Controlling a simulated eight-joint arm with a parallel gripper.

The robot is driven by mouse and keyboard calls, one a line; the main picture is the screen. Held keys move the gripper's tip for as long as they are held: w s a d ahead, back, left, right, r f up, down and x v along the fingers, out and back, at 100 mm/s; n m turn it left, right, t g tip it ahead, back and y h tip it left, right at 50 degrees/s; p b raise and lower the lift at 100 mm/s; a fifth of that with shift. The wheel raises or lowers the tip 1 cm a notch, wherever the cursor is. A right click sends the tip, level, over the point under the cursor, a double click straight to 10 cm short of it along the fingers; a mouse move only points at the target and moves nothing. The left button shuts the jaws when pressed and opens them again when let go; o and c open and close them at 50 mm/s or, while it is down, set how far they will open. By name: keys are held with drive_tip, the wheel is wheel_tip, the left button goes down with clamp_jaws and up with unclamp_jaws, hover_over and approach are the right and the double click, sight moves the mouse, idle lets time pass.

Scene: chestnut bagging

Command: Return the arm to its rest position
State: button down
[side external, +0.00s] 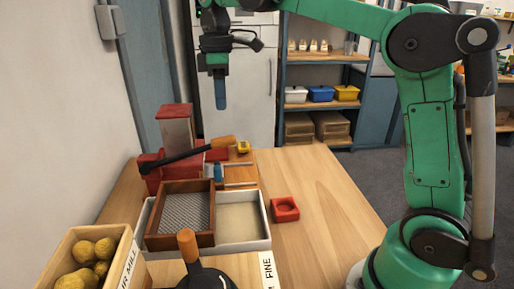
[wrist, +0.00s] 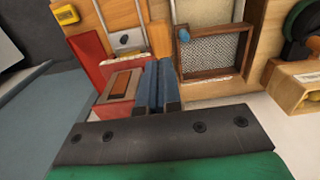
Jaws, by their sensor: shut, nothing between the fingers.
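My green arm reaches in from the right in the side external view. My gripper (side external: 221,104) hangs with its blue fingers pointing down, high above the far part of the table (side external: 325,190). The fingers are together with nothing between them. They also show side by side and closed in the wrist view (wrist: 158,66). The gripper is apart from everything on the table. Beneath and near it stands a red mill-like machine (side external: 176,128) with a long black handle (side external: 178,158).
A wooden sieve (side external: 186,186) rests on a white tray (side external: 262,217). A red block (side external: 285,209), a yellow tape measure (side external: 243,147) and a wooden box of yellowish lumps (side external: 78,232) stand around. A wall is at left, shelves (side external: 322,57) behind. The table's right side is clear.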

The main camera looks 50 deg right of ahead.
drive_tip(key=shift+r, duration=0.45)
drive_tip(key=shift+s+a+f+m+t, duration=0.2)
drive_tip(key=shift+s+m+t, duration=0.2)
drive_tip(key=shift+s+m, duration=0.15)
drive_tip(key=s+a+f+m+t, duration=0.2)
drive_tip(key=s+f+m+t, duration=0.4)
drive_tip(key=s+f+m, duration=0.2)
wheel_tip(320, 180, down, 3)
drive_tip(key=shift+s+a+r, duration=0.1)
drive_tip(key=shift+s+a, duration=0.25)
drive_tip(key=shift+s, duration=0.65)
